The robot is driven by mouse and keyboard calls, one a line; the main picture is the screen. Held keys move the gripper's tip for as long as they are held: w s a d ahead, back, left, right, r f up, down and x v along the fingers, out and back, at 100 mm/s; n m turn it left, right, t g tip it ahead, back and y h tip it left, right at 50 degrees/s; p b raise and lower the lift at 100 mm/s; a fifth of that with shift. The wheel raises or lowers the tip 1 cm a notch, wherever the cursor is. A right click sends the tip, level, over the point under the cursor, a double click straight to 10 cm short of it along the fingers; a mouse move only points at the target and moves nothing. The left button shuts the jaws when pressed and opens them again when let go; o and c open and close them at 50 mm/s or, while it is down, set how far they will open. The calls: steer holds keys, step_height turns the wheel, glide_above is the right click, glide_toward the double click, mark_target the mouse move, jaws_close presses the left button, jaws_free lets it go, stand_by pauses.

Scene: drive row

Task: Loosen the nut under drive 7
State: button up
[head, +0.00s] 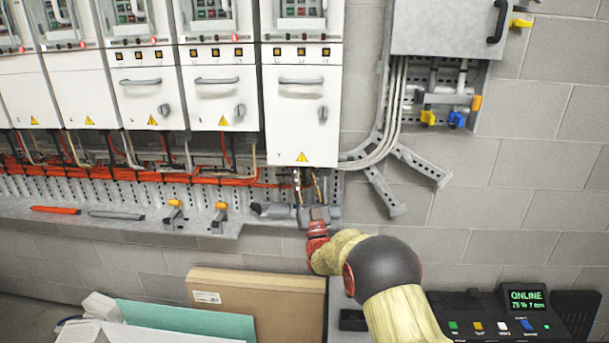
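Drive 7 (296,128) is the white cabinet at the right end of the row, with a 7 on its lower front and a yellow warning triangle. Cables (308,185) hang from its underside to the perforated rail. My gripper (318,213) is just below these cables, at the grey parts at the rail's right end. My red wrist and the arm in its pale cover come up from the bottom right. The nut cannot be made out; it is too small or hidden by my gripper. The fingers are too small to tell open from shut.
Orange cables (130,175) run along the rail (110,210) to the left. Grey brackets (385,190) stick out on the right, below a grey box (447,28). A cardboard box (255,298) and a console (500,315) stand below. The wall further right is clear.

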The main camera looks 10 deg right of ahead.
steer(key=shift+c, duration=0.8)
jaws_close()
steer(key=h, duration=0.1)
steer(key=m+h, duration=0.1)
steer(key=h, duration=0.1)
steer(key=m+h, duration=0.1)
steer(key=h, duration=0.1)
steer(key=shift+a, duration=0.25)
steer(key=shift+d+m+g+h, duration=0.1)
steer(key=shift+m+g+h, duration=0.35)
steer(key=shift+h, duration=0.75)
steer(key=shift+m+g+h, duration=0.25)
steer(key=shift+m+h, duration=0.4)
steer(key=shift+h, duration=0.55)
steer(key=shift+o, duration=0.8)
jaws_free()
